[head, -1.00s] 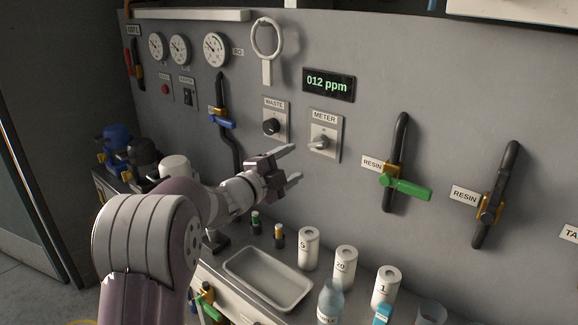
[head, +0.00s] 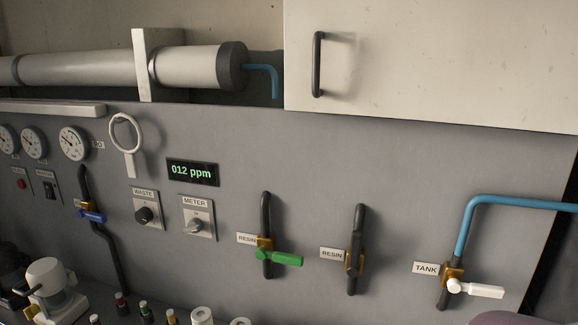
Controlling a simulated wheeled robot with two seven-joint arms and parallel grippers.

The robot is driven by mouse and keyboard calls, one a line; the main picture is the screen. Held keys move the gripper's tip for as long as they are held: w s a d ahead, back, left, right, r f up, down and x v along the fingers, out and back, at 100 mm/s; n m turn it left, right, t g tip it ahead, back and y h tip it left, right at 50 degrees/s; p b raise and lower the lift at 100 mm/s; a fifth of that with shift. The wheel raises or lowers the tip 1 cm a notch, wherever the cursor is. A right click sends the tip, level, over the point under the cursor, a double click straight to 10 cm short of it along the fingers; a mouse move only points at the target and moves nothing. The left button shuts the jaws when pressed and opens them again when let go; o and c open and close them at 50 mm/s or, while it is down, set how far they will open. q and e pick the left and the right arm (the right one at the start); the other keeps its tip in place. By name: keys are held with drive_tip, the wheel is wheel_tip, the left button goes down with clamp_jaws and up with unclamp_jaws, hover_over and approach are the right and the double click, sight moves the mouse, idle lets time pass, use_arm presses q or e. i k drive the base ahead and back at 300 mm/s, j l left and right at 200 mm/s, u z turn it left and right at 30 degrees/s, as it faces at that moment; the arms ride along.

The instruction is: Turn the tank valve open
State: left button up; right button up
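The tank valve (head: 453,272) is on the grey wall panel at the right of the head view, beside its TANK label (head: 426,268). It has a brass body on a pipe, with a white lever (head: 475,289) pointing right, nearly horizontal and across the pipe. A blue pipe (head: 467,225) rises from the valve and bends right; a short dark pipe runs below it. Neither gripper is in view. A purple piece of my arm shows at the bottom edge, below the valve.
Left of the tank valve are two resin valves, one with a green lever (head: 280,258) lying across its pipe. Further left are the meter knob (head: 196,227), waste knob (head: 144,215) and a 012 ppm display (head: 192,172). A cabinet door (head: 430,60) hangs above.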

sight(454, 287)
drive_tip(key=z, duration=1.4)
